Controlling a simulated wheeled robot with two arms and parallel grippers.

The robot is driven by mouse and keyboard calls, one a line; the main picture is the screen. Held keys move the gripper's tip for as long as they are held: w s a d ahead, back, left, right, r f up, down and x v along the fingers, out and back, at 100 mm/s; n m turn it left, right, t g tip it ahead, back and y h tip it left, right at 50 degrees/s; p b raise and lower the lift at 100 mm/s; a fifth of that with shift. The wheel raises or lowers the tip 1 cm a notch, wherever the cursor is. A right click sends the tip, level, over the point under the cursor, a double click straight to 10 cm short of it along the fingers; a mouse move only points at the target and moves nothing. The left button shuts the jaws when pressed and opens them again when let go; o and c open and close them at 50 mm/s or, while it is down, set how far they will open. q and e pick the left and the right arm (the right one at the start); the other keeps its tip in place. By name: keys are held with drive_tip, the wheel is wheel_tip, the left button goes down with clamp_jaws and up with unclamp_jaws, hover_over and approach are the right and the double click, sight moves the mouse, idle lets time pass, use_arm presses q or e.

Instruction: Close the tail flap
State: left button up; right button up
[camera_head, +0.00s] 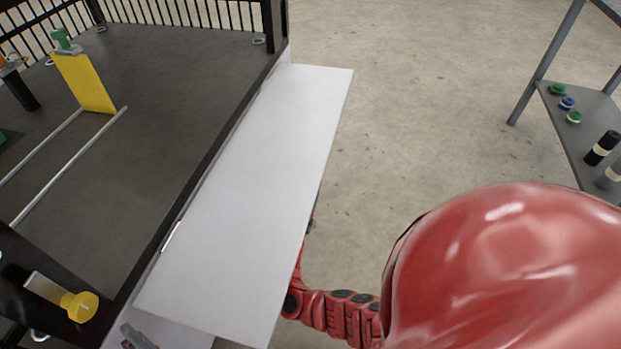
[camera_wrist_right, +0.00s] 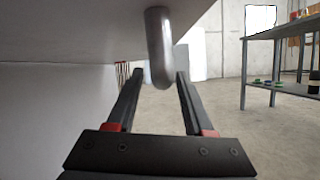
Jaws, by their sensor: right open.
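The tail flap (camera_head: 250,190) is a long white panel that sticks out, roughly flat, from the edge of the dark platform in the head view. Its pale underside (camera_wrist_right: 60,30) fills the upper left of the right wrist view. A grey bent handle (camera_wrist_right: 160,40) hangs from that underside. My right gripper (camera_wrist_right: 155,80) is open below the flap, with its two black fingers on either side of the handle's lower end. I cannot tell whether they touch it. In the head view the flap hides most of this gripper. My left gripper is not in view.
The dark platform bed (camera_head: 150,90) carries a yellow plate (camera_head: 85,82), metal rods and a black railing. A grey shelf table (camera_head: 590,130) with rings and cylinders stands at the right. The concrete floor (camera_head: 420,100) between is clear.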

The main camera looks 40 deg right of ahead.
drive_tip(key=shift+x, duration=1.45)
clamp_jaws()
idle(0.3)
